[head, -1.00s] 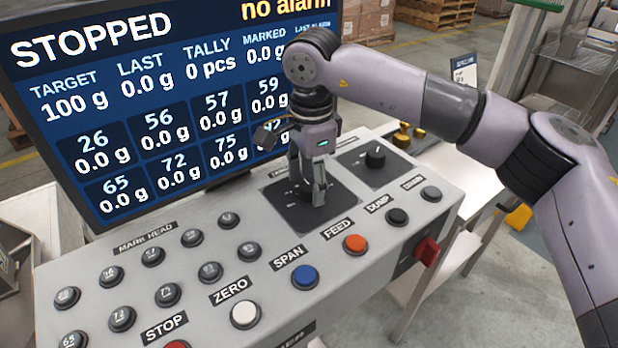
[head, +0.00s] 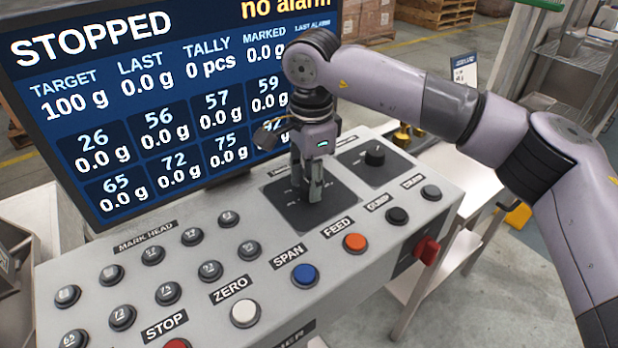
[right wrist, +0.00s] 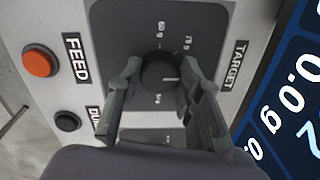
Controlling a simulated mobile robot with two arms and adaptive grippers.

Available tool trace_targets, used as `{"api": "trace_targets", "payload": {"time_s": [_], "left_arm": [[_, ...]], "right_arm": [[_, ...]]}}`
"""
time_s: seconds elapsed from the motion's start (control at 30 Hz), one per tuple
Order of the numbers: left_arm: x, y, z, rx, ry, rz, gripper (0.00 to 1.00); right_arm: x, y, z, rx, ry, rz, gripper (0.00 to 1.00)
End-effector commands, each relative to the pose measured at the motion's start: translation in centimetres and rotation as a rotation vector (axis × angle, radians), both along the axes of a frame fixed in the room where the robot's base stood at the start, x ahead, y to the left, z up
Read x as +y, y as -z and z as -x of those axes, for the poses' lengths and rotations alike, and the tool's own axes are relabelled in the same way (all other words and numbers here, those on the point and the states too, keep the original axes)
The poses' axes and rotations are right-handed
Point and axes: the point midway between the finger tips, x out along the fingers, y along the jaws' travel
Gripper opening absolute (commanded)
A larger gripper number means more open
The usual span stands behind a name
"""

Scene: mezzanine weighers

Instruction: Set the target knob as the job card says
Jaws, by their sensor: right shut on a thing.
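The target knob (right wrist: 160,72) is a round black knob with a pale pointer line, on a dark plate (right wrist: 120,30) marked TARGET in the right wrist view. Gram marks such as 60 g and 75 g ring it. My right gripper (right wrist: 158,90) is shut on the knob, a finger on each side. In the head view my right gripper (head: 306,190) points down at the dark plate and hides the knob. The screen (head: 150,110) reads STOPPED, target 100 g, no alarm. A small card (head: 464,70) stands at the back right, its text too small to read. My left gripper is not in view.
A second black knob (head: 375,156) sits right of my gripper. The panel also has an orange FEED button (head: 355,243), a blue SPAN button (head: 304,275), a white ZERO button (head: 245,313) and several grey buttons. A red switch (head: 427,250) is on the panel's right end.

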Motion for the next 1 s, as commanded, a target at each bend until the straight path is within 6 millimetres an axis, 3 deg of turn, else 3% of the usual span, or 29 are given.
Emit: {"api": "trace_targets", "payload": {"time_s": [0.47,1.0], "left_arm": [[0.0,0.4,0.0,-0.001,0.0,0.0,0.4],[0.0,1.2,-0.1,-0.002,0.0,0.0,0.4]], "right_arm": [[0.0,0.1,0.0,0.001,-0.094,0.0,0.05],[-0.1,0.1,0.0,0.001,-0.566,0.0,0.05]]}}
